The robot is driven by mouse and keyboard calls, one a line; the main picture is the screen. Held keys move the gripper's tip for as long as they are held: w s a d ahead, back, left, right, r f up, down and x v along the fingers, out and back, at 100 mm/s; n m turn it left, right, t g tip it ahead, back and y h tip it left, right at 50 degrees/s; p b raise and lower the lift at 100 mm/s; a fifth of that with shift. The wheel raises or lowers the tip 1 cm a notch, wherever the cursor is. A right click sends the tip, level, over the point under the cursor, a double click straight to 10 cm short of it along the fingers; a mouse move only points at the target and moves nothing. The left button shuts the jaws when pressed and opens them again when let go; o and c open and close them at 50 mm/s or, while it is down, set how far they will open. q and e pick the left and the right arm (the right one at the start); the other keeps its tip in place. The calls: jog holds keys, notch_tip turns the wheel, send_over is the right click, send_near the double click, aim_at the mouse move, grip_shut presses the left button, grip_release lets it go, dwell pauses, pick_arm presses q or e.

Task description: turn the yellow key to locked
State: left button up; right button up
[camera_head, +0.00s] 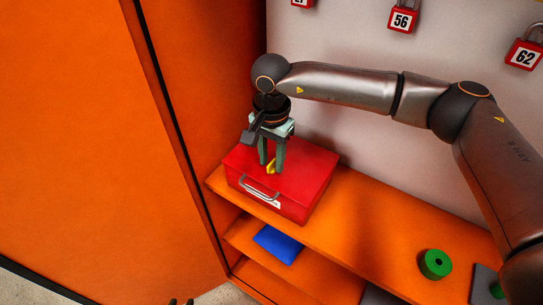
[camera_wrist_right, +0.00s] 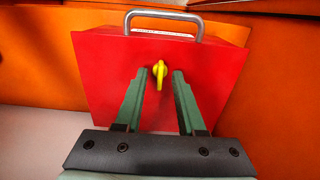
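The yellow key (camera_head: 271,167) stands in the top face of a red box (camera_head: 309,170) with a metal handle on its front. In the right wrist view the key (camera_wrist_right: 159,72) is upright in the picture, its long side pointing toward the handle (camera_wrist_right: 163,17). My right gripper (camera_head: 272,166) points down over the box. Its fingers are on either side of the key, open, with a gap on each side. Any lock markings are not visible.
The box sits on an orange shelf (camera_head: 350,225) against a pale wall with red numbered padlocks (camera_head: 402,18). A blue item (camera_head: 278,243) lies on a lower shelf. A green roll (camera_head: 435,264) stands to the right. An orange panel (camera_head: 90,150) closes the left side.

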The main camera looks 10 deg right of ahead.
jog(key=shift+f, duration=0.25)
grip_shut()
dwell(0.5)
